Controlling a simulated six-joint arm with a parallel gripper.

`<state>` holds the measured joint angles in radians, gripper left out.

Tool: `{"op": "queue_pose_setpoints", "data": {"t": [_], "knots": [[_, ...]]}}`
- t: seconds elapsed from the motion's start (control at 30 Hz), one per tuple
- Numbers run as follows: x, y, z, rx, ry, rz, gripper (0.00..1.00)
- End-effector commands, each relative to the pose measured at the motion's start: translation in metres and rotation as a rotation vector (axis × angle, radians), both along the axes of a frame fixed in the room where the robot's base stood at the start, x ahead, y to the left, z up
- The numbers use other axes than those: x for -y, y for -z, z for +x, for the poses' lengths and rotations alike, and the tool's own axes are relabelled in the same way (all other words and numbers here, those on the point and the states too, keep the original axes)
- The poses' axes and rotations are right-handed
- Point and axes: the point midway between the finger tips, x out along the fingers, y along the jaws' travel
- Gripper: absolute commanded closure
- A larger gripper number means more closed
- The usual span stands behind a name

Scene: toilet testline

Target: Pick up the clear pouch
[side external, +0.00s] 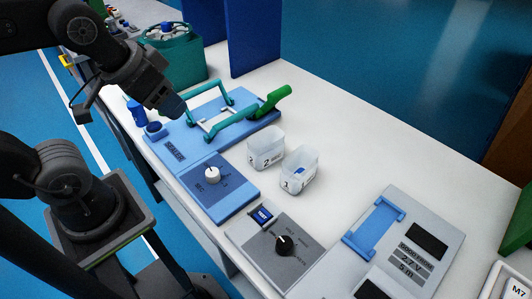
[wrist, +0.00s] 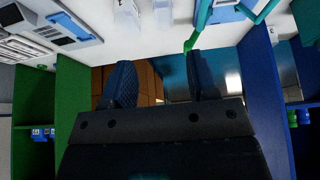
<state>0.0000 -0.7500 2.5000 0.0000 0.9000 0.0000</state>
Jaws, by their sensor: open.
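I cannot make out a clear pouch for certain in either view. Two translucent containers, one marked 2 (side external: 265,150) and one marked 1 (side external: 300,172), stand upright on the white table, the second with something blue inside. My gripper (side external: 176,108) is above the far left part of the blue sealer (side external: 174,153), left of its teal frame; its fingertips are hard to see there. In the wrist view my gripper (wrist: 160,63) is open, its two dark ridged fingers apart with nothing between them.
The sealer has teal bars and a green handle (side external: 272,102). A blue panel with a white knob (side external: 212,174), a grey panel with a black knob (side external: 284,243) and a grey tester (side external: 412,240) lie nearer. A green bin (side external: 178,62) stands behind.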

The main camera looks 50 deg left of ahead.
Motion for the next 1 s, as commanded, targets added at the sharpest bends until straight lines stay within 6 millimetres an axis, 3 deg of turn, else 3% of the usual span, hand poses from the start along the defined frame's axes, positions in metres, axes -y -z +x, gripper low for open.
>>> {"op": "queue_pose_setpoints", "data": {"t": [0.37,0.67,0.83,1.0], "knots": [[0.000,0.000,0.000,0.000,0.000,0.000,0.10],[0.000,-0.001,0.004,-0.008,0.001,0.000,0.08],[0.001,-0.001,0.033,-0.075,0.012,0.004,0.08],[0.003,0.010,0.085,-0.181,0.029,0.009,0.08]]}}
